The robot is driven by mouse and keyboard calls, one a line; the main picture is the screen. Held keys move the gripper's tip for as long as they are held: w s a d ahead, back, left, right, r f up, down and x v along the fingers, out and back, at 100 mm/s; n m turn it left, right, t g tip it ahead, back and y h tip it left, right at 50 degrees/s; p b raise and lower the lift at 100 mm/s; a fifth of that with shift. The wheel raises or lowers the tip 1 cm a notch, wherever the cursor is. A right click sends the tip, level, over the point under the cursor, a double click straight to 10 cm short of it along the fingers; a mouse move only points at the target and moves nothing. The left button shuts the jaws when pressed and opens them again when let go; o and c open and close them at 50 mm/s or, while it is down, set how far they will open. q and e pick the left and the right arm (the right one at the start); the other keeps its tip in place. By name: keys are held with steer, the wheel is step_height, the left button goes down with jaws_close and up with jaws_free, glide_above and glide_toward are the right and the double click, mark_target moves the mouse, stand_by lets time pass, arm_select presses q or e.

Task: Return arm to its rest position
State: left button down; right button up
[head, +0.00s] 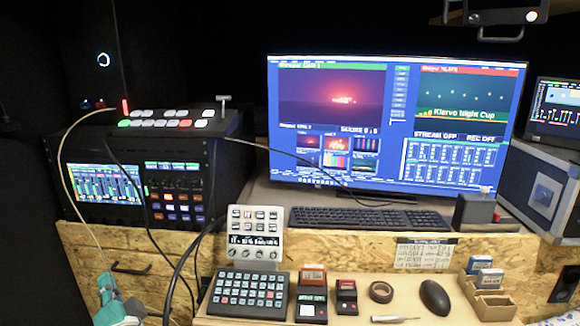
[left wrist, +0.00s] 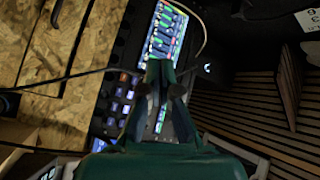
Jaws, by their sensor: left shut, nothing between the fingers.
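My left gripper (head: 106,284) shows at the bottom left of the head view, in front of the wooden desk front and below the rack unit. Its teal fingers are shut with nothing between them. In the left wrist view the closed fingertips (left wrist: 160,70) point toward the lit screen and buttons of the rack unit (left wrist: 168,35); I cannot tell the gap between them. My right gripper is not in view.
The rack unit (head: 150,190) carries a switcher panel (head: 165,122) with loose cables hanging past my left gripper. A large monitor (head: 395,125) and keyboard (head: 365,218) stand on the desk. A lower shelf holds a keypad (head: 248,292), tape roll (head: 381,291) and mouse (head: 434,297).

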arm_select(q)
steer(key=s+d+f+m+g+h, duration=0.1)
steer(key=s+d+f+g+h, duration=0.2)
steer(key=f, duration=0.7)
steer(key=d+f+m+h, duration=0.1)
steer(key=d+f+h, duration=0.3)
steer(key=f, duration=0.6)
steer(key=s+d+f+m+g+h, duration=0.1)
steer(key=s+d+f+g+h, duration=0.2)
steer(key=f, duration=0.8)
steer(key=s+d+f+n+g+h, duration=0.35)
steer(key=s+d+f, duration=0.3)
steer(key=s, duration=0.35)
steer(key=s+d+f+n+g+h, duration=0.3)
steer(key=s+d+f+n+g, duration=0.3)
steer(key=s, duration=0.4)
step_height(320, 180, up, 14)
steer(key=d+p, duration=0.1)
steer(key=p, duration=1.1)
steer(key=shift+d+t, duration=0.25)
steer(key=shift+t, duration=0.2)
steer(key=shift+w, duration=0.1)
